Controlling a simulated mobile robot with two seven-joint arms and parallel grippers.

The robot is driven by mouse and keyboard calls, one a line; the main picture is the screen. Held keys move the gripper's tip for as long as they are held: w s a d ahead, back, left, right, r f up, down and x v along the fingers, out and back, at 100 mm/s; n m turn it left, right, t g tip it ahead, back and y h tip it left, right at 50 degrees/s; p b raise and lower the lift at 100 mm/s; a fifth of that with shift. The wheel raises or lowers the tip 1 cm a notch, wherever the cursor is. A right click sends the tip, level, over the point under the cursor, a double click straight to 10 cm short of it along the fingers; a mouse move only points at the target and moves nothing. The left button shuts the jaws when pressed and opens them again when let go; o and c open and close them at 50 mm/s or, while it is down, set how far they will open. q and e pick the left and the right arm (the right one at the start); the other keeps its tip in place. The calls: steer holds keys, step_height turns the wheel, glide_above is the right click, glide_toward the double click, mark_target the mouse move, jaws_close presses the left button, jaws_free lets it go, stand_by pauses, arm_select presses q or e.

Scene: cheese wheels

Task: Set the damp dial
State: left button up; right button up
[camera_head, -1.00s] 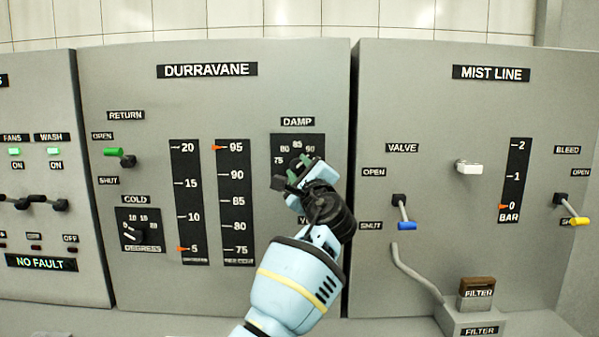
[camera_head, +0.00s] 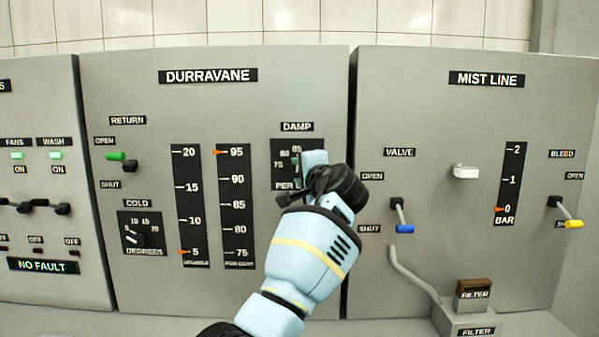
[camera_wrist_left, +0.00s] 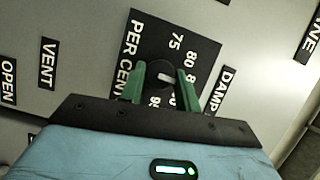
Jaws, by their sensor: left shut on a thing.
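The damp dial's black plate (camera_head: 284,152) is on the DURRAVANE panel, under the DAMP label; it also fills the middle of the left wrist view (camera_wrist_left: 150,40). Its round dark knob (camera_wrist_left: 160,72) has a white mark pointing right in the wrist view, toward the scale numbers; the exact reading is unclear. My left gripper (camera_head: 301,172) is at the dial, its green fingers (camera_wrist_left: 162,84) on either side of the knob and shut on it. In the head view the gripper hides the knob and the plate's right part. My right gripper is out of view.
The COLD dial (camera_head: 140,236), RETURN lever (camera_head: 117,157) and two scales (camera_head: 190,205) are left of my arm. The MIST LINE panel (camera_head: 430,110) is at the right, with a blue-tipped valve lever (camera_head: 404,228). A VENT label (camera_wrist_left: 47,62) shows near the dial.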

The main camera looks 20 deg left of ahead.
arm_select(q)
steer(key=shift+n, duration=0.4)
steer(key=o, duration=1)
steer(key=shift+c, duration=0.2)
steer(key=v, duration=0.7)
steer(key=shift+s+d+r+p, duration=0.15)
steer(key=shift+s+d+p, duration=0.15)
steer(key=shift+p, duration=0.1)
